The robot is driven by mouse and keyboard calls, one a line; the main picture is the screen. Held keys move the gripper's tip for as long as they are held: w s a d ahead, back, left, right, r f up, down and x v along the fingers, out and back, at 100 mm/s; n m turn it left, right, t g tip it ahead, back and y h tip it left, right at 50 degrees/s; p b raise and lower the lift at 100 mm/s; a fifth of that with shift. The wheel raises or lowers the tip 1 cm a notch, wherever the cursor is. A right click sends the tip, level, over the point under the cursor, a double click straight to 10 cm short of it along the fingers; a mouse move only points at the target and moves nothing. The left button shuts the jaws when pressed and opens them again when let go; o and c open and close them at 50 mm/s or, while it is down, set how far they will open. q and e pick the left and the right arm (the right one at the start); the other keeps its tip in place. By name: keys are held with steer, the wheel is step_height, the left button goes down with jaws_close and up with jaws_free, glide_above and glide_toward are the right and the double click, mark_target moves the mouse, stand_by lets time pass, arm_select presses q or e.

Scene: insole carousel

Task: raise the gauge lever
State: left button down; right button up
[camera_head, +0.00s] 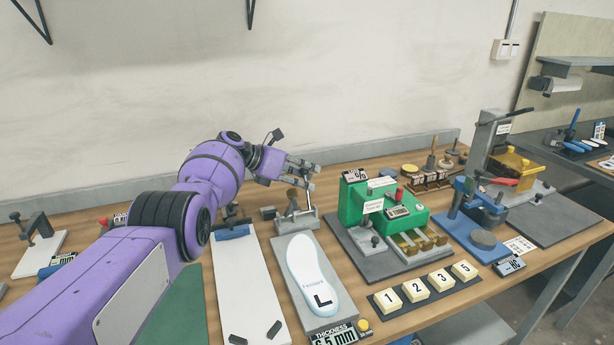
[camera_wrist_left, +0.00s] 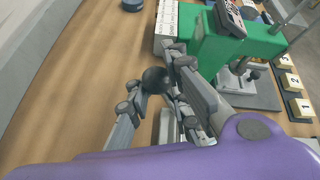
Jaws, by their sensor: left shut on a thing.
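My left gripper (camera_head: 312,176) reaches in from the left above the gauge stand (camera_head: 296,215). In the left wrist view its fingers (camera_wrist_left: 153,92) are shut on the dark round knob (camera_wrist_left: 156,79) of the gauge lever. Most of the lever is hidden behind the fingers. The stand is at the back end of a grey plate. A pale insole marked L (camera_head: 312,275) lies on that plate. A thickness display (camera_head: 334,336) at the front reads about 6.5 mm. My right gripper is not in view.
A green machine (camera_head: 357,203) stands close to the right of the gauge, and its body also shows in the left wrist view (camera_wrist_left: 209,50). Number blocks (camera_head: 415,290) sit in front of it. A white board (camera_head: 240,285) lies to the left. The wall is behind the table.

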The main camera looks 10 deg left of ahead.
arm_select(q)
steer(key=shift+w+a, duration=0.15)
steer(key=shift+a, duration=0.4)
steer(key=c, duration=1.9)
jaws_free()
steer(key=shift+f, duration=0.1)
steer(key=shift+o, duration=0.5)
steer(key=shift+w+a+f, duration=0.1)
steer(key=shift+a+f, duration=0.05)
steer(key=shift+d, duration=0.25)
steer(key=shift+a, duration=0.1)
steer(key=v, duration=1.2)
steer(key=shift+r, duration=0.2)
steer(key=shift+f, duration=0.1)
